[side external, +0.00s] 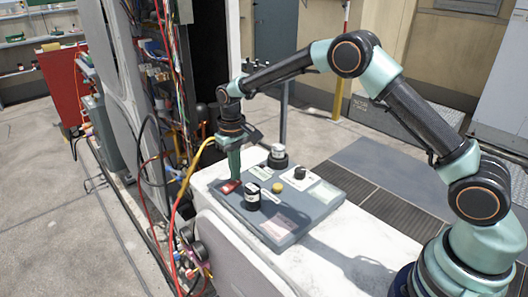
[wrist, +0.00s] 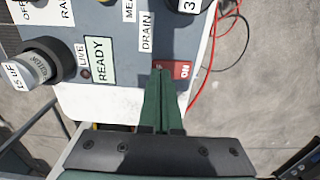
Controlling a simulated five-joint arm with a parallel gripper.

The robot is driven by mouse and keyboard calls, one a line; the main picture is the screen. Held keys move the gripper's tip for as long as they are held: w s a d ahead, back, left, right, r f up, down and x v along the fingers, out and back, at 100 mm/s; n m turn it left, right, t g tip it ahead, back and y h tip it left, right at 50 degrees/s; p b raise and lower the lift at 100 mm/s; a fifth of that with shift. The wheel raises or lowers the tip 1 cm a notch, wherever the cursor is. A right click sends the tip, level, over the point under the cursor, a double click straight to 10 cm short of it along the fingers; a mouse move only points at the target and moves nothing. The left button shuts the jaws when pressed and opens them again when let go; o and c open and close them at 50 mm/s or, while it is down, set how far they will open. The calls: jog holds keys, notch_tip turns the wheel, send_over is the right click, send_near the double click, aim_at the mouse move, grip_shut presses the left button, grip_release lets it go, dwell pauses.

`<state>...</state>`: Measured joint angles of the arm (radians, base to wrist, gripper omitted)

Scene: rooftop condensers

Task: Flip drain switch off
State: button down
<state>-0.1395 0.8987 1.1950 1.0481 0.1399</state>
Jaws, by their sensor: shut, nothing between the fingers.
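The drain switch is a red rocker (wrist: 183,70) at the edge of the grey control panel (side external: 312,214), below a white DRAIN label (wrist: 146,32) in the wrist view. White ON lettering shows on its right part. In the side view the red switch (side external: 230,187) is at the panel's left corner. My gripper (wrist: 162,75) is shut and empty, and its tips overlap the left part of the switch. In the side view my gripper (side external: 235,178) points down at the switch. I cannot tell if the tips touch it; they hide its left part.
Red and yellow hoses and loose wires (side external: 172,160) hang close left of my gripper. The white top (side external: 350,236) beside the panel is clear.

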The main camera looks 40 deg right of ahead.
jog(key=shift+f, duration=0.55)
dwell(0.4)
jog(key=shift+r, duration=3.55)
jog(key=s+d+r+t, duration=0.35)
jog(key=s+r, duration=0.55)
jog(key=r, duration=0.3)
jog(key=s+d+t, duration=0.2)
jog(key=s+d, duration=0.2)
jog(key=s, duration=1.1)
jog(key=shift+r, duration=0.4)
